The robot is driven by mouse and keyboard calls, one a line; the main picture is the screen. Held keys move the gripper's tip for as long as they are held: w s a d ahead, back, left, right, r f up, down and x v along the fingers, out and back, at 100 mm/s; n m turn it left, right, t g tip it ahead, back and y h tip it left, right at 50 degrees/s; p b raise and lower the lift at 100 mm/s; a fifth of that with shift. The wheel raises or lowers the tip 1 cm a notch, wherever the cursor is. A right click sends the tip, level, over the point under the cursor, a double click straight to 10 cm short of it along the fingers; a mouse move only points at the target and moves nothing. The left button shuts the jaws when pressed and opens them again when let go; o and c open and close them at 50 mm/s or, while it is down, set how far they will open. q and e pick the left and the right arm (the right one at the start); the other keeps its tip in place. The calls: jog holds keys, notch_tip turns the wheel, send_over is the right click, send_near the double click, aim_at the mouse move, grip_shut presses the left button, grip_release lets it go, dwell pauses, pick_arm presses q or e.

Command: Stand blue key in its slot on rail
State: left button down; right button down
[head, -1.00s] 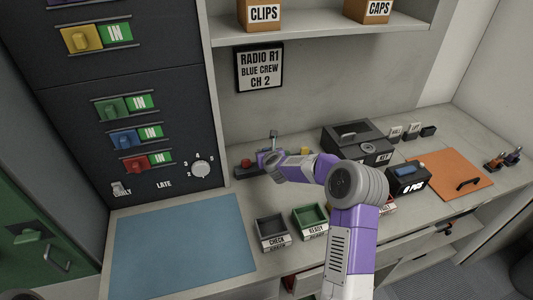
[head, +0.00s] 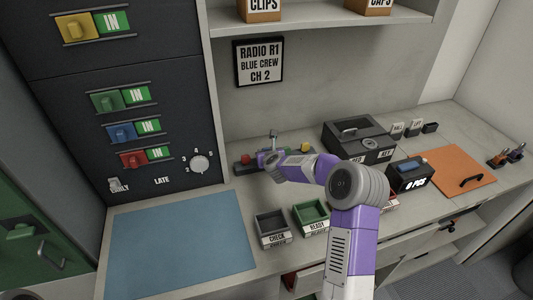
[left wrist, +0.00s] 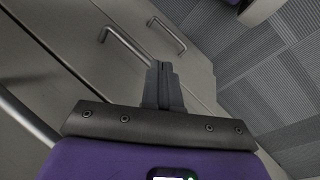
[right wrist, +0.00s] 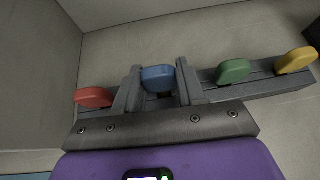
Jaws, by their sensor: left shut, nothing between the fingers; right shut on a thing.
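The grey rail (right wrist: 210,76) lies on the counter against the back wall. The blue key (right wrist: 158,78) is upright between the fingers of my right gripper (right wrist: 160,88), which is shut on it. The key is in line with the rail, between the red key (right wrist: 94,97) and the green key (right wrist: 233,70). Its lower end is hidden, so I cannot tell how deep it sits. In the head view my right gripper (head: 268,160) covers the rail's middle. My left gripper (left wrist: 163,85) is shut and empty, in front of the drawer fronts, outside the head view.
The yellow key (right wrist: 297,60) stands at the rail's right end. A black box (head: 358,140) stands right of the rail. The CHECK tray (head: 271,228) and READY tray (head: 311,216) are in front. A blue mat (head: 180,245) lies clear at left.

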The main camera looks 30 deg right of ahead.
jog(key=shift+f+b, duration=0.75)
jog(key=shift+b, duration=0.05)
jog(key=c, duration=0.6)
grip_release()
jog(key=shift+b+v, duration=0.3)
jog(key=shift+v, duration=3.5)
jog(key=shift+d+r, duration=0.1)
